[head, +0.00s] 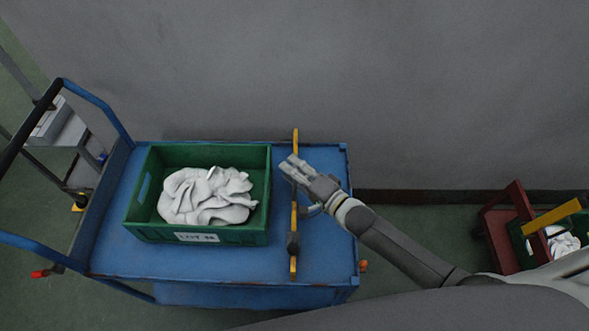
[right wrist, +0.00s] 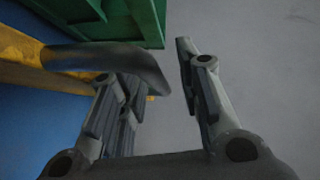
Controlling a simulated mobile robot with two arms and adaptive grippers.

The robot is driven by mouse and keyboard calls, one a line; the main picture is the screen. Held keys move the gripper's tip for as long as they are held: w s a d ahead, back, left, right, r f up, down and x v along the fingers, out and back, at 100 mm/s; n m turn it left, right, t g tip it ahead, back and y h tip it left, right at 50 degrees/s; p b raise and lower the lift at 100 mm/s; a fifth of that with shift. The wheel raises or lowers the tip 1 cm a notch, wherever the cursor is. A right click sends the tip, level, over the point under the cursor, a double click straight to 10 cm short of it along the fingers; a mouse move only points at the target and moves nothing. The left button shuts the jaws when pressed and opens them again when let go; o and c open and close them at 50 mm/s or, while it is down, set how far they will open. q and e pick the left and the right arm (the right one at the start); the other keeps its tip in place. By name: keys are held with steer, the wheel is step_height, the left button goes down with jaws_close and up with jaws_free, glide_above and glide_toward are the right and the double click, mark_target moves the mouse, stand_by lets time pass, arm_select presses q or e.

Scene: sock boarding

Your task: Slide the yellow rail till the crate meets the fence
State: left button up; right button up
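The yellow rail (head: 294,262) lies across the blue cart top, right of the green crate (head: 190,235), with a strip of bare blue between them. A dark knob (head: 293,245) sits on its near part. The crate holds crumpled white cloth (head: 208,196). Contact cannot be told. I cannot make out which part is the fence. My left gripper is out of view.
The blue cart top (head: 325,255) has bare room right of the rail. The cart's push frame (head: 100,104) rises at the left. A grey wall (head: 400,90) stands behind. A red cart (head: 497,228) with another green crate is at the far right.

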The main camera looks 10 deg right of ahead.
steer(key=v, duration=1.2)
